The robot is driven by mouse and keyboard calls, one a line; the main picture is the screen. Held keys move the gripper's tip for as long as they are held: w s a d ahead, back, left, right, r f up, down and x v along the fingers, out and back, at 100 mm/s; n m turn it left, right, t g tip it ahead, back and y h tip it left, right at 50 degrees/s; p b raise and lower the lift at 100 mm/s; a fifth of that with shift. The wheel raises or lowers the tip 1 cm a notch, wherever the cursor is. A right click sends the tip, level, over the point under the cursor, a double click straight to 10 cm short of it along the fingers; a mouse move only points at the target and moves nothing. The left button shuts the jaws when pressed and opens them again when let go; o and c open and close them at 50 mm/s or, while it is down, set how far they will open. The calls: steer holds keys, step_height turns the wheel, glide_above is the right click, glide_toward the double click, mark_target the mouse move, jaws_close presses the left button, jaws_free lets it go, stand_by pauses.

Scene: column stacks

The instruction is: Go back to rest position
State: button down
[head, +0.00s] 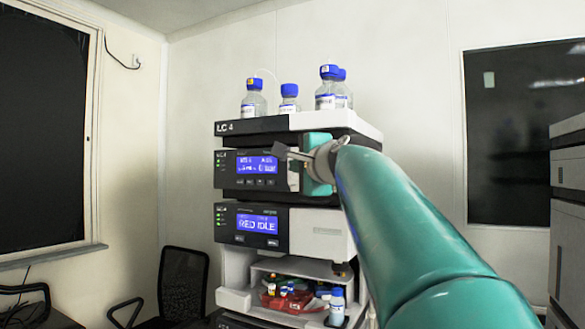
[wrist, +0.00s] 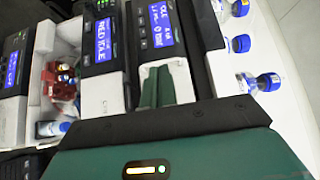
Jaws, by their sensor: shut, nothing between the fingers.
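My gripper (head: 284,152) is shut and empty. In the head view its dark fingers point left in front of the upper display module (head: 229,170) of the instrument stack, with my teal arm reaching in from the lower right. Whether the fingers touch the module cannot be told. In the wrist view, the green hand with a small lit indicator fills the bottom, and the stack appears turned sideways beyond it.
A second module (head: 252,239) reads "IDLE". Blue-capped bottles (head: 327,88) stand on top of the stack. A red rack (head: 287,297) holds small vials in the open bay below, near another bottle (head: 337,306). A black chair (head: 183,283) stands left.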

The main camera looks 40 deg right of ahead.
steer(key=shift+s+a+f, duration=0.1)
steer(key=shift+s+a, duration=0.75)
steer(key=shift+s, duration=0.25)
steer(key=shift+s+a, duration=0.8)
steer(key=shift+s, duration=0.25)
